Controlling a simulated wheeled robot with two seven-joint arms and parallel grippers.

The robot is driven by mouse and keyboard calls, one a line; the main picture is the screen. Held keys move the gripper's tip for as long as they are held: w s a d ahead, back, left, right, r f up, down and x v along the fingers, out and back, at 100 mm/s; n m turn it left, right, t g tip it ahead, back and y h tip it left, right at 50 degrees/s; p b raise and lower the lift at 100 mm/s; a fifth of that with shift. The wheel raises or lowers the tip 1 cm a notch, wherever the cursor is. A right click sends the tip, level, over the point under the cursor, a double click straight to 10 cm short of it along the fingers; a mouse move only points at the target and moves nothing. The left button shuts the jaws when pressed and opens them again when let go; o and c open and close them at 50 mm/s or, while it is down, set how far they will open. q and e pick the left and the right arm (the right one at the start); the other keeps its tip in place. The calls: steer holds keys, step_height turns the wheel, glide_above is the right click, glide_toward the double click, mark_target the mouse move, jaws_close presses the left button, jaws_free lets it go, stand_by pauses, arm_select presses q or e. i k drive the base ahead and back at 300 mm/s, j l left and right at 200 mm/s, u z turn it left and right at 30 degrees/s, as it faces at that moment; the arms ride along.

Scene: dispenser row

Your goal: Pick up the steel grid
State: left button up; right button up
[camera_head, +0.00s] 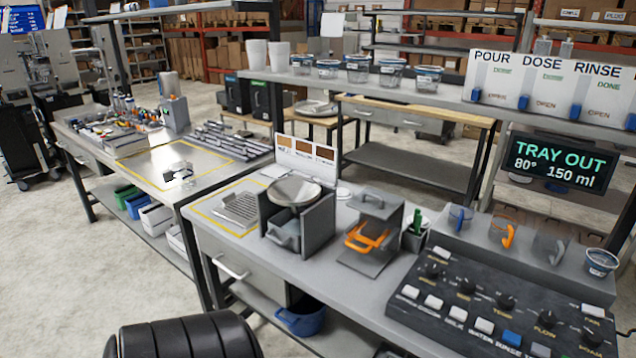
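The steel grid (240,208) is a small flat slotted metal piece. It lies on the grey counter inside a yellow outlined area (213,217), left of a grey open-fronted stand (318,225). Nothing covers the grid. Neither of my grippers shows in the head view, so whether they are open or shut is hidden.
A round metal dish (294,191) tops the grey stand close to the grid's right. A holder with an orange handle (367,238) stands further right, then a dark control panel (490,305). A table with another yellow outline (150,180) is on the left.

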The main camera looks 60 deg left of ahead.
mark_target(240, 209)
steer(key=u, duration=2.4)
steer(key=i+j, duration=0.2)
steer(key=j, duration=0.2)
steer(key=i+j, duration=0.25)
steer(key=j, duration=0.15)
steer(key=i+j, duration=0.2)
steer(key=j, duration=0.2)
steer(key=i+j, duration=0.25)
steer(key=j, duration=0.15)
